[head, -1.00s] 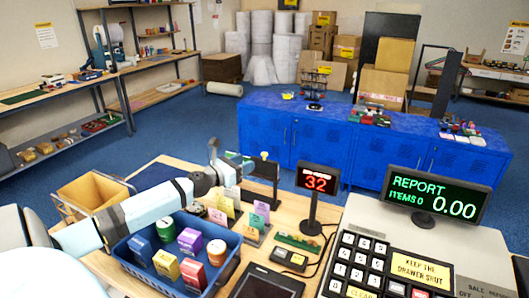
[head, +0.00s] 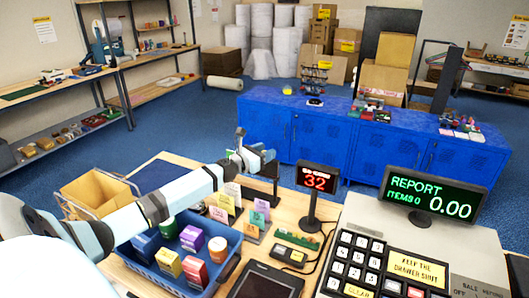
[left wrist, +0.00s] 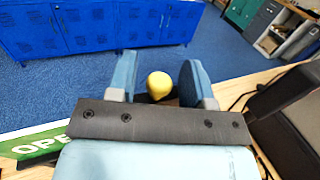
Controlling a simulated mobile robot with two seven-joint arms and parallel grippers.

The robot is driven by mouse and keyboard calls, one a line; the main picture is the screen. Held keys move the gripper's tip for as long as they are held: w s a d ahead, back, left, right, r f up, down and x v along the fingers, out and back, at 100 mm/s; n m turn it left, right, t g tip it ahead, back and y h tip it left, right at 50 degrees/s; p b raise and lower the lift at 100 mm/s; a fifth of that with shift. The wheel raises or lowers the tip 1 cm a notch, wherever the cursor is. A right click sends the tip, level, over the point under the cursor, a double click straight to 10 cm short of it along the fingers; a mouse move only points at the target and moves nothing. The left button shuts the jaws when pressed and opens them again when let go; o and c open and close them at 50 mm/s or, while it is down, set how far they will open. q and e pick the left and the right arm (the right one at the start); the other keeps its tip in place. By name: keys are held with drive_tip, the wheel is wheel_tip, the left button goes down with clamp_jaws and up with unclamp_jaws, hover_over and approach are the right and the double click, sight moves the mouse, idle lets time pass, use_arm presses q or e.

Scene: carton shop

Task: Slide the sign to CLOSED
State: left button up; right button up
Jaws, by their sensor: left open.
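The sign's green panel (left wrist: 30,145), with the letters "OPE" showing, is at the lower left of the left wrist view; the rest is hidden behind my gripper. A yellow knob (left wrist: 159,85) shows between the two blue fingers of my left gripper (left wrist: 161,72), with a gap on each side. The gripper is open. In the head view my left gripper (head: 258,158) is at the dark sign stand (head: 266,190) and hides the knob. My right gripper is in neither view.
A blue basket (head: 222,282) of small cartons sits under my left arm. Coloured cards (head: 222,215), a red "32" display (head: 317,179) and a register (head: 432,200) with keypad crowd the counter. Blue cabinets (head: 340,145) stand beyond it.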

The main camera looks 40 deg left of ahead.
use_arm(q)
clamp_jaws()
drive_tip(key=s+a+b, duration=0.1)
drive_tip(key=a+b, duration=0.1)
drive_tip(key=a, duration=0.1)
drive_tip(key=s+a+b, duration=0.1)
drive_tip(key=a+b, duration=0.2)
drive_tip(key=s+a+b, duration=0.1)
drive_tip(key=a+b, duration=0.1)
drive_tip(key=a, duration=0.1)
drive_tip(key=shift+a+f, duration=0.25)
drive_tip(key=shift+f, duration=0.05)
drive_tip(key=shift+s+a+r+b, duration=0.1)
drive_tip(key=shift+a+r+b, duration=0.15)
drive_tip(key=shift+a+b, duration=0.15)
drive_tip(key=shift+r, duration=0.1)
drive_tip(key=shift+c, duration=0.8)
unclamp_jaws()
drive_tip(key=shift+o, duration=0.8)
drive_tip(key=shift+s+a, duration=0.1)
drive_tip(key=shift+a, duration=0.05)
